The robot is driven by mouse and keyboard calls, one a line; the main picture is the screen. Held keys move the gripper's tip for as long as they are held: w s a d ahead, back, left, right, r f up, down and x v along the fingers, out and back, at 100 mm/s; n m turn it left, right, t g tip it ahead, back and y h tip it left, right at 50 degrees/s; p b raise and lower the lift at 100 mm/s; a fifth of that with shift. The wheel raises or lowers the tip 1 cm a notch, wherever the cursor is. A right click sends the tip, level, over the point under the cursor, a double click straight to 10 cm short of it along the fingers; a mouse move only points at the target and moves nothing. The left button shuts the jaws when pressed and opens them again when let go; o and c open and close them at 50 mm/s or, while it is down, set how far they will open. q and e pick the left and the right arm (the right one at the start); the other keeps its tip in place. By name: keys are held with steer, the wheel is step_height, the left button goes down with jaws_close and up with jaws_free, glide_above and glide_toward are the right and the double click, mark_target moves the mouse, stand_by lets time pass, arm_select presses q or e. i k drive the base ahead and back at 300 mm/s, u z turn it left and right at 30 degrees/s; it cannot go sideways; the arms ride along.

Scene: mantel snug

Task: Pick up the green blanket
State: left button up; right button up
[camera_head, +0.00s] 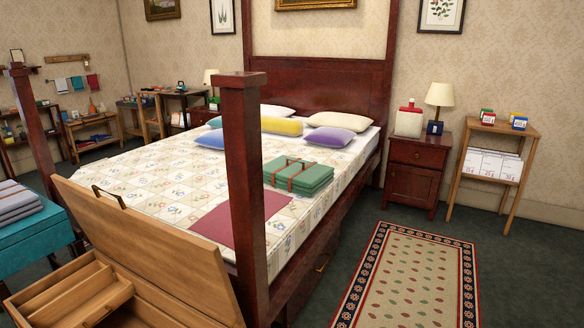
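The green blanket (306,179) lies folded on the bed, towards its right side. It is a flat, layered stack with reddish-brown straps around it and what looks like a handle on top. It lies just right of the front bedpost. Neither of my grippers is in view.
The four-poster bed (150,178) has a tall front post (244,200). A maroon mat (225,222) lies near its foot. An open wooden chest (150,255) stands at the front left. A patterned rug (410,275) covers open floor to the right, before a nightstand (415,180).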

mark_target(302, 178)
steer(key=z, duration=1)
steer(key=i, duration=2.25)
steer(key=z, duration=0.25)
